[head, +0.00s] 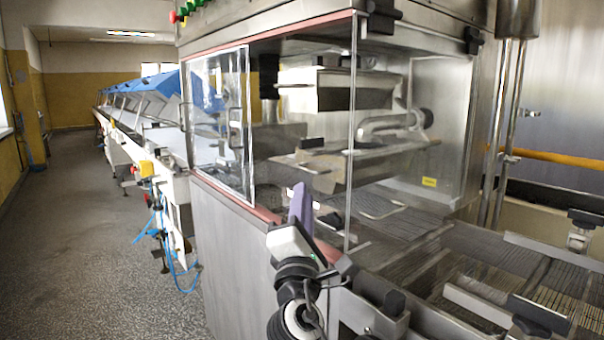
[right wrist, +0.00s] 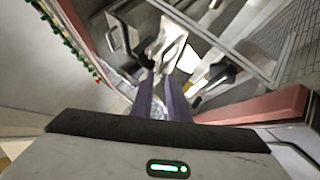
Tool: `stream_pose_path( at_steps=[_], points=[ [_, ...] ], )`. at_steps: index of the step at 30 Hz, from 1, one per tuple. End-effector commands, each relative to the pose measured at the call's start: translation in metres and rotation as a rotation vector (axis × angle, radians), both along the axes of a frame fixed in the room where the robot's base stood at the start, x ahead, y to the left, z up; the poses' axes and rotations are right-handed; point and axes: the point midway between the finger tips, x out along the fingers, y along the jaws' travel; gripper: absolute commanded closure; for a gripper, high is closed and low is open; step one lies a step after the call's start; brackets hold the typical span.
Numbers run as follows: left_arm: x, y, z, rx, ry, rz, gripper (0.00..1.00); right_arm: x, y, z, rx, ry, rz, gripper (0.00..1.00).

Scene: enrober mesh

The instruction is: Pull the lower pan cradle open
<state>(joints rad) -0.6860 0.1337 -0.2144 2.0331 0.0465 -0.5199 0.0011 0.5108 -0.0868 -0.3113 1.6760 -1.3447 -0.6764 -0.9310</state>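The enrober (head: 265,245) stands in the middle of the head view, with its clear cover and mesh belt. Inside it, a metal box-like pan (head: 335,97) sits high, and a lower tilted metal pan (head: 325,172) sits beneath; I cannot tell for sure which part is the lower pan cradle. My right gripper (head: 300,190) is at the near edge of the cover, in front of the lower pan. Its two purple fingers (right wrist: 160,80) are a little apart, with nothing seen between them. My left gripper is not in view.
A reddish edge strip (right wrist: 268,107) runs close to the right gripper in the right wrist view. A clear panel (head: 220,120) closes the machine's left side. The mesh belt (head: 485,270) extends to the right. Open floor (head: 125,240) lies left.

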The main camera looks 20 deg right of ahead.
Motion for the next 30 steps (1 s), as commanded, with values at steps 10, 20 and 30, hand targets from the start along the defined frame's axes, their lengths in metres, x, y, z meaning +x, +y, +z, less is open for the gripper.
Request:
stream_pose_path(
  at_steps=[10, 20, 30],
  points=[
    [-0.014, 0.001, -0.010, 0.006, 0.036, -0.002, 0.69, 0.055, -0.022, 0.025, 0.000, 0.001, 0.000, 0.85],
    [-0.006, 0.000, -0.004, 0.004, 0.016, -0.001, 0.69, 0.072, -0.028, 0.031, 0.003, 0.001, 0.001, 0.85],
    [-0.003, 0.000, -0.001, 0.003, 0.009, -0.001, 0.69, 0.072, -0.028, 0.031, 0.002, 0.002, 0.000, 1.00]
  ],
)
